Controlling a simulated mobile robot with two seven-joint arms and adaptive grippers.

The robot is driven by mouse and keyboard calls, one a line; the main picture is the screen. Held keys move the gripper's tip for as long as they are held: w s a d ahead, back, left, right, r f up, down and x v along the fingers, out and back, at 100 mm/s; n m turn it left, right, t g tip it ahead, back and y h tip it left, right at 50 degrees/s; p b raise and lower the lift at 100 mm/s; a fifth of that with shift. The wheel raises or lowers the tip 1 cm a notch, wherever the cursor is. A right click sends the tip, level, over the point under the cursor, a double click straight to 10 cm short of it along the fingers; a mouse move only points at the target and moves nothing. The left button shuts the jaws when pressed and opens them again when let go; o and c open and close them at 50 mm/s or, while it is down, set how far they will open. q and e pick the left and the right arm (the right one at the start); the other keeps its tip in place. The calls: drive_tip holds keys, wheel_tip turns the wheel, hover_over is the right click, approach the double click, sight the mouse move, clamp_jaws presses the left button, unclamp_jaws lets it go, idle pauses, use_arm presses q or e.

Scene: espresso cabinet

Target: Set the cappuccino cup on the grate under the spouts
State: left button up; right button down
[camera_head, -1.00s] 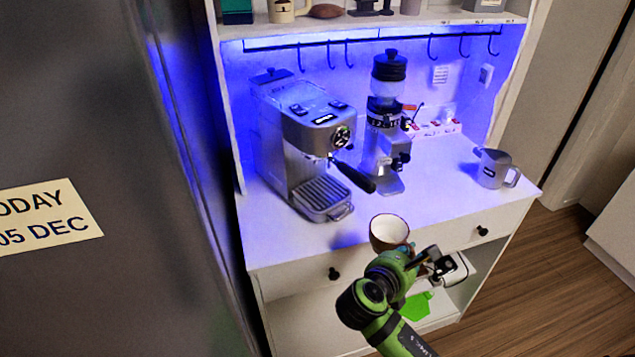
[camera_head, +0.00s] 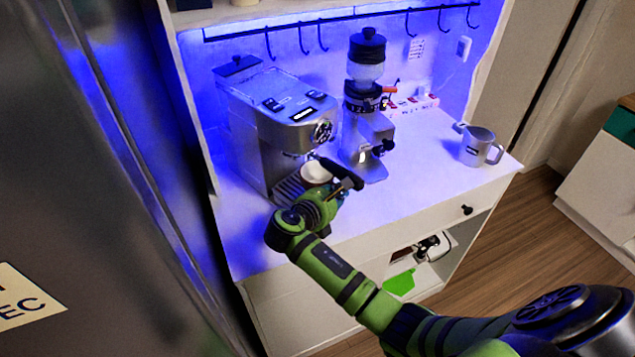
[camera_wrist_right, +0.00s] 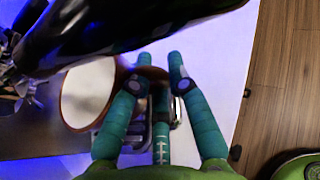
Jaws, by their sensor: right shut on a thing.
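The cappuccino cup (camera_head: 315,172), brown outside with a white inside, is at the front of the espresso machine (camera_head: 268,125), just below the spout area. It is over or on the right part of the ribbed grate (camera_head: 287,190); I cannot tell whether it touches. My right gripper (camera_head: 336,194) is at the cup's near right side. In the right wrist view the cup (camera_wrist_right: 85,95) opens toward the left, and my right gripper (camera_wrist_right: 165,72) has its teal fingers at the cup's right side, shut on it. The spouts are mostly hidden. My left gripper is not in view.
The black portafilter handle (camera_head: 338,172) juts out close above the cup and gripper; it fills the top of the right wrist view (camera_wrist_right: 120,30). The grinder (camera_head: 366,120) stands to the right. A metal pitcher (camera_head: 478,146) is at the far right, with clear counter between.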

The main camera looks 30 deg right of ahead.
sight(325, 178)
drive_tip(key=shift+w+a, duration=0.2)
drive_tip(key=shift+w, duration=0.4)
drive_tip(key=shift+w+a, duration=0.15)
drive_tip(key=shift+w, duration=0.45)
drive_tip(key=shift+w+a+r, duration=0.1)
drive_tip(key=shift+w+a, duration=0.05)
drive_tip(key=shift+w, duration=0.1)
drive_tip(key=shift+w+a, duration=0.2)
drive_tip(key=shift+w, duration=0.4)
drive_tip(key=shift+w+a, duration=0.15)
drive_tip(key=shift+w, duration=0.4)
drive_tip(key=shift+w+a+f, duration=0.1)
drive_tip(key=shift+w+f, duration=0.1)
drive_tip(key=shift+w, duration=0.1)
drive_tip(key=shift+f+p, duration=0.3)
drive_tip(key=shift+f, duration=0.35)
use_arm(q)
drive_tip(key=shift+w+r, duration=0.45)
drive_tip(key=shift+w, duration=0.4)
use_arm(e)
drive_tip(key=shift+s, duration=0.1)
